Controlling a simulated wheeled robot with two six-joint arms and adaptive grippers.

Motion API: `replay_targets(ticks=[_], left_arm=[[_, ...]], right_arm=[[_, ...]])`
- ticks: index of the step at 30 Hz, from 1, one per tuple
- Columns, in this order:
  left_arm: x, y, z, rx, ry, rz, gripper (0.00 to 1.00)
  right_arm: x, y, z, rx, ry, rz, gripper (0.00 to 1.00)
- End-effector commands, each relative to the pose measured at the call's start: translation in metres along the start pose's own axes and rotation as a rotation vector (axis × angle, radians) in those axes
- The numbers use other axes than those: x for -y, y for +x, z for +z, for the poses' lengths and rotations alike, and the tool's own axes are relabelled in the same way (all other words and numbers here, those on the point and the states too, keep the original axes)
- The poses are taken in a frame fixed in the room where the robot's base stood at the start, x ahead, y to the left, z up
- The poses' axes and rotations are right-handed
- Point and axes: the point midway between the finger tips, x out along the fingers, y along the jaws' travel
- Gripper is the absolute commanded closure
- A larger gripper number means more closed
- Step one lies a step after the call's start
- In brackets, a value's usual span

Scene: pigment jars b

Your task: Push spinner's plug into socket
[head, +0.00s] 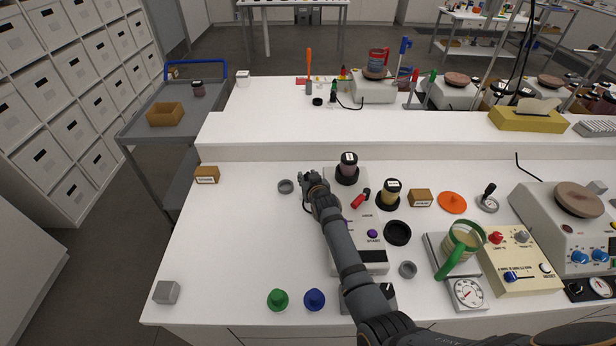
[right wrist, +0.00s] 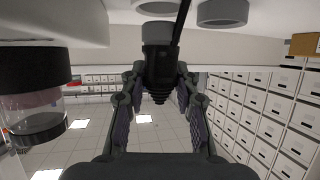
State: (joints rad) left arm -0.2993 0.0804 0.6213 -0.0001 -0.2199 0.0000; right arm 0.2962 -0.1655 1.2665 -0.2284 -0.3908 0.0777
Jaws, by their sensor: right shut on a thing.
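My right gripper (head: 311,181) is over the back left edge of a pale machine (head: 376,254) with a red lever and a purple knob. In the right wrist view my right gripper (right wrist: 158,105) is shut on a black plug-like piece (right wrist: 158,68) with a stepped, tapering end. A grey cylinder (right wrist: 158,33) meets its far end; I cannot tell whether it is part of the piece or a socket. A dark cord shows beside it. My arm covers part of the machine, and no socket is clear. Which machine is the spinner is unclear. My left gripper is not in view.
Green (head: 278,299) and blue (head: 314,299) knobbed pieces are in front. The table's left part is mostly clear.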

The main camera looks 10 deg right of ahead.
Motion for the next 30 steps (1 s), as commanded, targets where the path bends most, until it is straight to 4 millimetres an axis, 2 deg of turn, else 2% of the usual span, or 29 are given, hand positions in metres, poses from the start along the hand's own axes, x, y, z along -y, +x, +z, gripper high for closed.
replay_targets(ticks=[15,30], left_arm=[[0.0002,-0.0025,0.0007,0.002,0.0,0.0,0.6],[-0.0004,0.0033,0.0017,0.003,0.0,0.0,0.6]], right_arm=[[-0.0001,-0.0003,-0.0011,-0.001,0.0,0.0,1.0],[-0.0001,0.0023,0.005,-0.001,0.0,0.0,1.0]])
